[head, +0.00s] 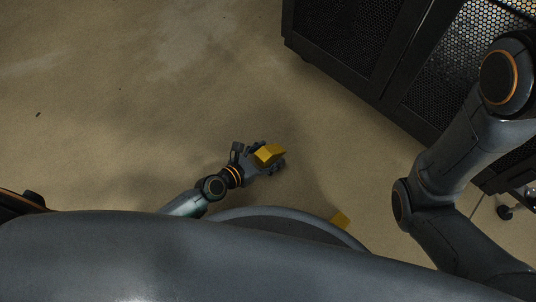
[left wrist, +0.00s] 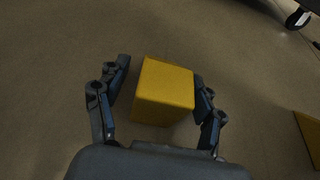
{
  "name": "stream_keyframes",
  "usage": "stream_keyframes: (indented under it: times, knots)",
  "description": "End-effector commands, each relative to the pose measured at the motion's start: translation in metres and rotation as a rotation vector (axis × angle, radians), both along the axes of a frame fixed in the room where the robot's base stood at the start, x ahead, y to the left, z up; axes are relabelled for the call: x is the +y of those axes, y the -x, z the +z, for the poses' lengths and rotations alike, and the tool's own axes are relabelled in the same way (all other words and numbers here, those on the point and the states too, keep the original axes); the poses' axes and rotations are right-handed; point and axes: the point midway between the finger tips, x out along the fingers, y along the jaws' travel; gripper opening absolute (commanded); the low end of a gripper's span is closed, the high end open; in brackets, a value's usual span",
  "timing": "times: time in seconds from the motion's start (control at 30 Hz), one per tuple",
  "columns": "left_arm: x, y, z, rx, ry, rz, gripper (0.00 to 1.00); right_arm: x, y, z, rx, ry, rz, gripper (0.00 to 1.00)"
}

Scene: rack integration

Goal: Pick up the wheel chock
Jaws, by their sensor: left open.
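A yellow wheel chock (head: 269,154) is at my left gripper (head: 268,158), low over the floor in the middle of the head view. In the left wrist view the same yellow chock (left wrist: 164,88) lies between the two fingers of my left gripper (left wrist: 160,88). The right finger is close to the chock or touching it; a gap shows on the left side. The left gripper is open. A second yellow chock (head: 341,220) is partly hidden behind my base in the head view, and a yellow piece (left wrist: 308,135) shows at the right edge of the left wrist view. My right gripper is out of view.
A black rack cabinet with mesh doors (head: 345,40) stands at the upper right. A caster wheel (head: 505,212) shows at the right edge, and a caster (left wrist: 298,18) shows at the wrist view's top right. The floor (head: 130,110) left of the cabinet is clear.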

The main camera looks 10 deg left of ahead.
Motion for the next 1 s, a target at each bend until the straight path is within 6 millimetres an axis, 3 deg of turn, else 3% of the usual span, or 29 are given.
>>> stream_keyframes:
  times: [0.1,0.43,0.73,1.0]
  knots:
    - [0.000,0.000,0.000,0.000,0.000,0.000,0.66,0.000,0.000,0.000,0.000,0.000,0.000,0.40]
    - [0.000,0.000,0.001,0.000,0.000,0.000,0.00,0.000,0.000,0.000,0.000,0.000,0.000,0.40]
    - [0.000,0.000,0.007,-0.002,0.001,0.001,0.00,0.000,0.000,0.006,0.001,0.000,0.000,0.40]
    - [0.000,0.000,0.050,-0.002,0.002,0.001,0.00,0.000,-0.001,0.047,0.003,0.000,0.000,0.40]
